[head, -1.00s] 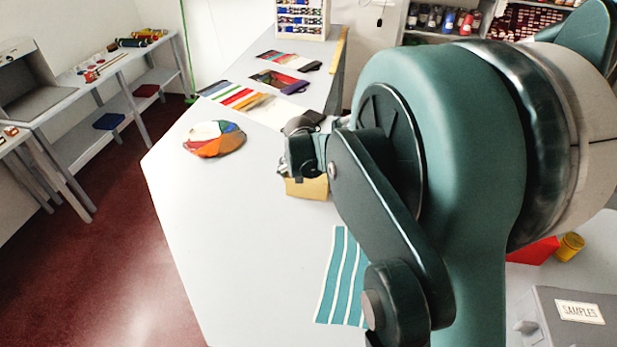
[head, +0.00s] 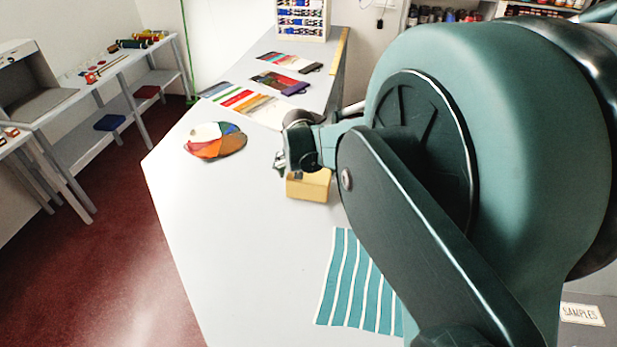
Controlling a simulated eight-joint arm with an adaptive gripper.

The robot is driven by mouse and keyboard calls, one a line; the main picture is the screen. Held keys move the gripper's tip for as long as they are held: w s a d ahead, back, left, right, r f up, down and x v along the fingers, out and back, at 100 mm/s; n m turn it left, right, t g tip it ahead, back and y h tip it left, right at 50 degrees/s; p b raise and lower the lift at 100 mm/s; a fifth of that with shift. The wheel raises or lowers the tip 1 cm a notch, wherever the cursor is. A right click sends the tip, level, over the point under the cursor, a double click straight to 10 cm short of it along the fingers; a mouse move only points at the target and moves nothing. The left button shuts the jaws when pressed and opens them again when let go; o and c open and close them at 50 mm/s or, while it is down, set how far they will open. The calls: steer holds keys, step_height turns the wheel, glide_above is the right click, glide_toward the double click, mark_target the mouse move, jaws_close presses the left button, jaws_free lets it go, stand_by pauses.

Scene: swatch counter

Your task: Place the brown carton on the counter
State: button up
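The brown carton (head: 308,187) is a small tan box on the light grey counter (head: 235,240), near the middle of the head view. It looks to rest on the counter, tilted slightly in the picture. My gripper (head: 280,163) is just up and left of the carton in the picture. Its small dark fingers appear apart from the carton, but their opening is too small and partly hidden to make out. My large green arm covers the right side of the view and whatever counter lies behind it.
A striped teal cloth (head: 352,285) lies in front of the carton. A colour fan disc (head: 215,141) lies to the left, and swatch cards (head: 245,104) lie farther back. The counter's front left is clear.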

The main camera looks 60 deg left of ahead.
steer(key=shift+v, duration=4.15)
